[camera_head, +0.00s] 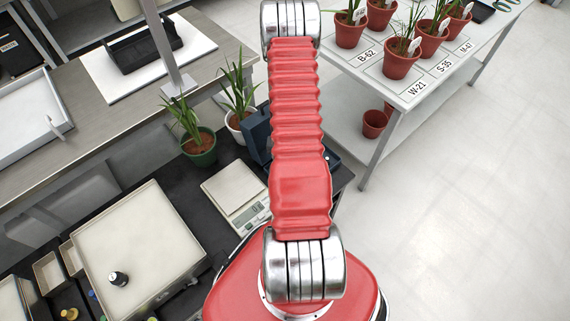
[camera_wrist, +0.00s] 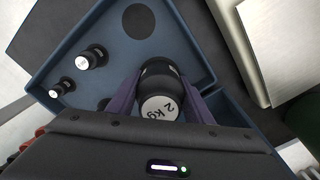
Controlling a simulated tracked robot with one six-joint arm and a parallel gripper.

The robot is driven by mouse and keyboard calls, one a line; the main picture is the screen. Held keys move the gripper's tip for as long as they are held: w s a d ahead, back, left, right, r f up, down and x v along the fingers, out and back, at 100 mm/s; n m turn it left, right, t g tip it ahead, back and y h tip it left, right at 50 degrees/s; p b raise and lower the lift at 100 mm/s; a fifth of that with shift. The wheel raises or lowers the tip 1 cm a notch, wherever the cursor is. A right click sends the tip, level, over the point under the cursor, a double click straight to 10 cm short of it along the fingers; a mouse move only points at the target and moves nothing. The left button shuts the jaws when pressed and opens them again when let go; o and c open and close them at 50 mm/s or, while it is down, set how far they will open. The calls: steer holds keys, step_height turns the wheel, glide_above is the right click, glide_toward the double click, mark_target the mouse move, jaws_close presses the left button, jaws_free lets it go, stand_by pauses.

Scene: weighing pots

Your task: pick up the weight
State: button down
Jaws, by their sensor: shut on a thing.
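In the wrist view, a black weight (camera_wrist: 159,104) with a white top marked "2 Kg" sits between the two fingers of my gripper (camera_wrist: 160,100). The gripper is shut on it. The weight is over the blue case (camera_wrist: 190,25); I cannot tell whether it is clear of the case floor. In the head view, the blue case (camera_head: 257,135) is mostly hidden behind my red arm, and my gripper is out of sight.
Two smaller black weights (camera_wrist: 92,57) and (camera_wrist: 62,88) stand in the case. A scale (camera_head: 236,195) is left of my arm, with a green-potted plant (camera_head: 201,148) behind it. A black weight (camera_head: 118,278) stands on a pale box at lower left. A table (camera_head: 420,88) with plants is at right.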

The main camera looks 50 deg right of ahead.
steer(key=shift+r, duration=0.15)
steer(key=shift+r, duration=4.9)
steer(key=shift+w, duration=0.1)
